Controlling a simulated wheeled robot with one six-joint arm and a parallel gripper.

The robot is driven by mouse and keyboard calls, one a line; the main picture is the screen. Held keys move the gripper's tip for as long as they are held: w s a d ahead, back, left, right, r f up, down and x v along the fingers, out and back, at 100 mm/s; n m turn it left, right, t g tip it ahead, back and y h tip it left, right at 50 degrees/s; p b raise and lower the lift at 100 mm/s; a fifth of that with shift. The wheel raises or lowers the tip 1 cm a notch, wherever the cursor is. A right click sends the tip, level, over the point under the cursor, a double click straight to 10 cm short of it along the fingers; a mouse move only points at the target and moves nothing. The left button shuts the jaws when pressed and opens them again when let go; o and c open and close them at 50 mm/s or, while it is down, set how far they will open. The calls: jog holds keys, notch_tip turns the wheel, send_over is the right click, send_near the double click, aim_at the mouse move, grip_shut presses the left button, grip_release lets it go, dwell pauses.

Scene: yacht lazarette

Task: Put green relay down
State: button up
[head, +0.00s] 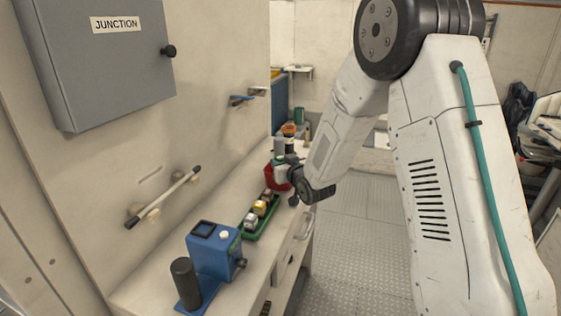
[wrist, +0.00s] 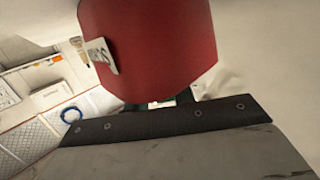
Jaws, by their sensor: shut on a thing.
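My gripper (head: 285,167) is shut at the far end of the counter, beside the red container. The green relay it holds is mostly hidden by the gripper; I cannot make out its shape clearly. The red container (head: 274,180) stands behind the green tray. It fills the top middle of the wrist view (wrist: 150,45), very close, with a white label partly readable. The green tray (head: 249,237) lies on the counter and holds several small relays, among them a white one (head: 251,219) and a yellow one (head: 259,208).
A blue device (head: 215,250) with a black cylinder (head: 185,280) stands at the near end of the counter (head: 150,292). A wall rail (head: 163,198) and a grey junction box (head: 105,65) are at left. Grey and orange items (head: 289,130) stand farther back.

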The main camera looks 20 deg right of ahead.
jog(key=o, duration=1)
jog(key=shift+f, duration=0.15)
jog(key=shift+r, duration=0.2)
jog(key=v, duration=0.8)
jog(key=r+v, duration=0.1)
jog(key=v, duration=0.3)
jog(key=s+r+g+h, duration=0.1)
jog(key=s+r+g, duration=0.2)
jog(key=s, duration=0.9)
jog(key=s+r+m+g, duration=0.1)
jog(key=s+r+g, duration=0.1)
jog(key=s+g, duration=0.5)
jog(key=s+d+r+g+h, duration=0.1)
jog(key=s+r+g, duration=0.2)
jog(key=s, duration=1.5)
jog(key=shift+s+d+r+m+g+h, duration=0.15)
jog(key=shift+r+m+g+h, duration=0.2)
jog(key=shift+g, duration=0.55)
